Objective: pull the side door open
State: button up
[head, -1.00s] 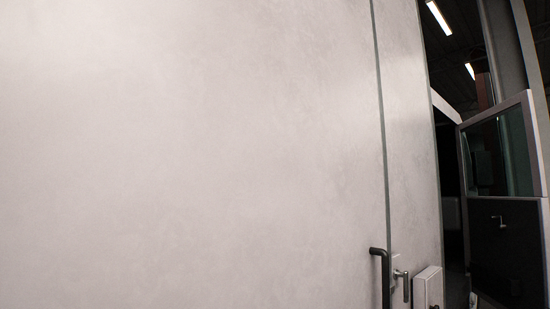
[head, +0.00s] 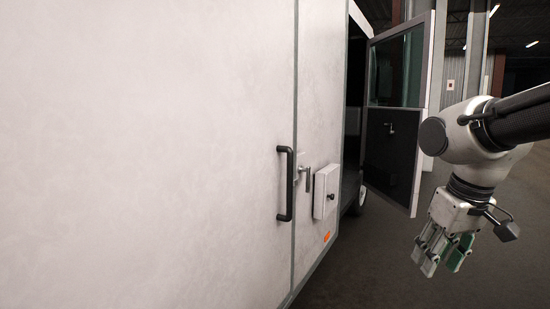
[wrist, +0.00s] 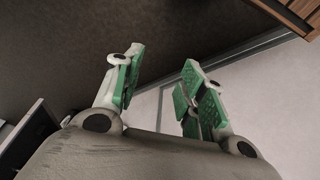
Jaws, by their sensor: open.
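The side door (head: 150,120) is a large pale panel filling the left of the head view. It looks shut, with a dark seam along its right edge. A black vertical bar handle (head: 285,184) is fixed near that edge. A small lever latch (head: 306,178) is just right of the seam. My gripper (head: 440,258) is at the right of the head view, pointing down, well apart from the handle. It is open and empty. In the wrist view its green-padded fingers (wrist: 160,85) stand apart with nothing between them.
A small white box with a black knob (head: 326,192) juts from the wall right of the latch. Farther right, a dark framed door with a window (head: 393,125) stands open. The grey floor (head: 365,270) below my gripper is clear.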

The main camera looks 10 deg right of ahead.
notch_tip(320, 180, down, 3)
jog(key=w+a+g, duration=0.1)
jog(key=w+a, duration=0.1)
jog(key=n+t+y, duration=0.3)
jog(key=t+y, duration=0.3)
jog(key=t, duration=0.9)
send_near(291, 174)
jog(key=x, duration=0.3)
jog(key=shift+w+a, duration=0.1)
jog(key=shift+w, duration=0.45)
jog(key=x, duration=0.7)
grip_shut()
